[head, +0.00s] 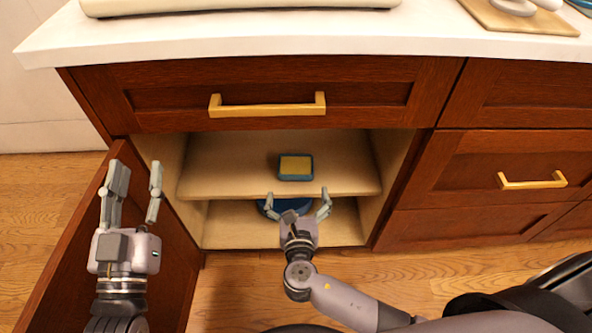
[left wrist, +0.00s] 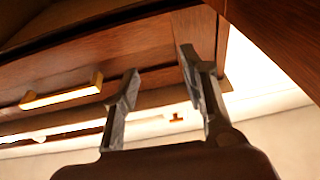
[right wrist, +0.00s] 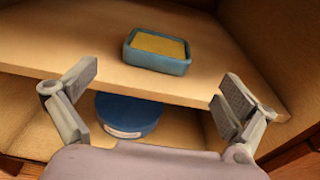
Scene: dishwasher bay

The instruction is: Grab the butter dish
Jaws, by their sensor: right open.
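The butter dish (head: 296,168) is a small blue dish with a yellow block in it. It sits on the upper shelf of the open cabinet; it also shows in the right wrist view (right wrist: 157,64). My right gripper (head: 299,199) is open and empty, in front of the shelf and nearer to me than the dish. In the right wrist view the dish lies beyond the two spread fingers, apart from them. My left gripper (head: 137,182) is open and empty beside the open cabinet door, with its fingers apart in the left wrist view (left wrist: 158,90).
A round blue container (right wrist: 128,117) stands on the lower shelf, partly hidden by my right gripper in the head view. The open door (head: 118,240) stands at the left. A drawer with a gold handle (head: 267,109) is above the opening. The upper shelf (head: 225,175) is clear around the dish.

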